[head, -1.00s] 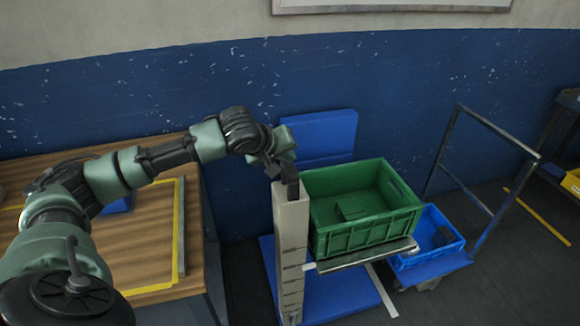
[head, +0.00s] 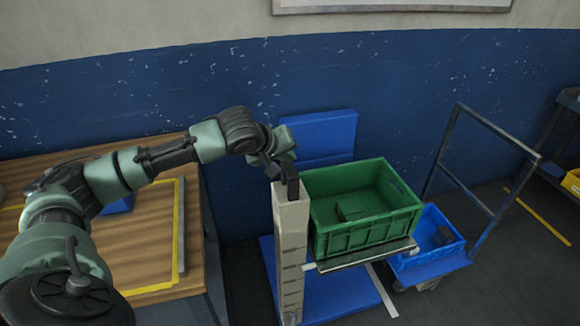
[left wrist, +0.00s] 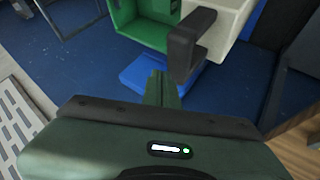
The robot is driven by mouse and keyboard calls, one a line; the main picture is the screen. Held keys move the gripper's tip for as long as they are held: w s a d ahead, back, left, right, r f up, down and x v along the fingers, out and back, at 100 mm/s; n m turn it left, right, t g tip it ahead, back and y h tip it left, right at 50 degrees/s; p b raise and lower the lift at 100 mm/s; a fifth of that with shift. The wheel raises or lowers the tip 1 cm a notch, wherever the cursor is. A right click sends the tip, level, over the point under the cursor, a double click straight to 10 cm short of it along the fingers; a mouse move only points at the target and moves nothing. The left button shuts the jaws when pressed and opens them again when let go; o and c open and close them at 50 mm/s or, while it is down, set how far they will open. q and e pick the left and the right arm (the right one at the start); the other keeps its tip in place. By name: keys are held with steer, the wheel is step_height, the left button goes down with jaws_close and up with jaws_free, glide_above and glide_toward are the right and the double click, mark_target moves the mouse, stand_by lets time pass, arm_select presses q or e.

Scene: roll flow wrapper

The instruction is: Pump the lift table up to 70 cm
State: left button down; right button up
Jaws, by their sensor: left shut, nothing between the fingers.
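The lift table has a blue base (head: 328,291), a beige upright column (head: 291,236) with dark marks, and a platform (head: 372,254) raised beside it. A black handle (head: 291,188) sticks up at the column's top; it also shows as a bent black bar in the left wrist view (left wrist: 187,50). My left gripper (head: 271,167) is at the column's top, right by the handle. In the left wrist view its shut fingers (left wrist: 161,86) are empty and beside the handle; I cannot tell whether they touch it. My right gripper is out of view.
A green crate (head: 363,236) stands on the platform. A blue crate (head: 428,240) sits on a cart with a tall frame (head: 488,123) to the right. A wooden table (head: 150,262) stands at left under my arm. A blue panel (head: 322,136) stands behind the lift.

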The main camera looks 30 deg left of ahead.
mark_target(286, 172)
arm_select(q)
steer(key=shift+f, duration=0.15)
steer(key=shift+f, duration=0.3)
steer(key=shift+f+b, duration=1.15)
steer(key=shift+f, duration=1.25)
stand_by(1.7)
steer(key=shift+r, duration=0.1)
steer(key=shift+r+p, duration=2.75)
steer(key=shift+p, duration=0.1)
step_height(286, 172, up, 5)
steer(key=p, duration=0.5)
steer(key=shift+r, duration=0.1)
steer(key=shift+d+f, duration=0.1)
steer(key=shift+f, duration=0.1)
